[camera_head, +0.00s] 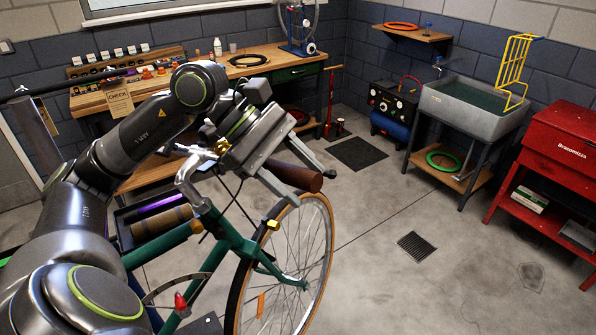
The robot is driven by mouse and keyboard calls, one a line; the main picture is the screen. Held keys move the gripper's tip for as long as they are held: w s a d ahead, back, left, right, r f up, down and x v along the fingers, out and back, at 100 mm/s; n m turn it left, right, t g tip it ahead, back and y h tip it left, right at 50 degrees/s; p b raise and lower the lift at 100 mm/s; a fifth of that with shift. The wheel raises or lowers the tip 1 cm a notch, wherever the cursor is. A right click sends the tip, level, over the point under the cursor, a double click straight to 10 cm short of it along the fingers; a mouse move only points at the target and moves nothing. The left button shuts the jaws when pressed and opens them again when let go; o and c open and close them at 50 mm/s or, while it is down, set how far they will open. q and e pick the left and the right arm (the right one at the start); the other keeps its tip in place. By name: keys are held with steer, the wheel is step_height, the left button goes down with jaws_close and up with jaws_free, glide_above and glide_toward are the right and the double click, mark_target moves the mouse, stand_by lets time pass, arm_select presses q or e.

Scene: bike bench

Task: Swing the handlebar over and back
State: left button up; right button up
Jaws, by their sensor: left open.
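A green bicycle shows at the lower middle, with its front wheel (328,232) turned to the right. Its silver handlebar (188,180) rises over the green frame (228,232). A brown handlebar grip (294,175) sticks out to the right. My left gripper (314,187) reaches in from the left, above the handlebar. Its two fingers are apart, one on each side of the brown grip in this view. I cannot tell whether they touch it. My gripper and arm hide part of the handlebar. My right gripper is not in view.
A wooden workbench (262,64) with tools stands along the back wall. A grey sink (470,103) and a red cabinet (562,140) stand at the right. A floor drain (417,246) and a dark mat (356,153) lie on open concrete floor right of the bicycle.

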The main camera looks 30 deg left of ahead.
arm_select(q)
steer(key=shift+c, duration=0.4)
jaws_close()
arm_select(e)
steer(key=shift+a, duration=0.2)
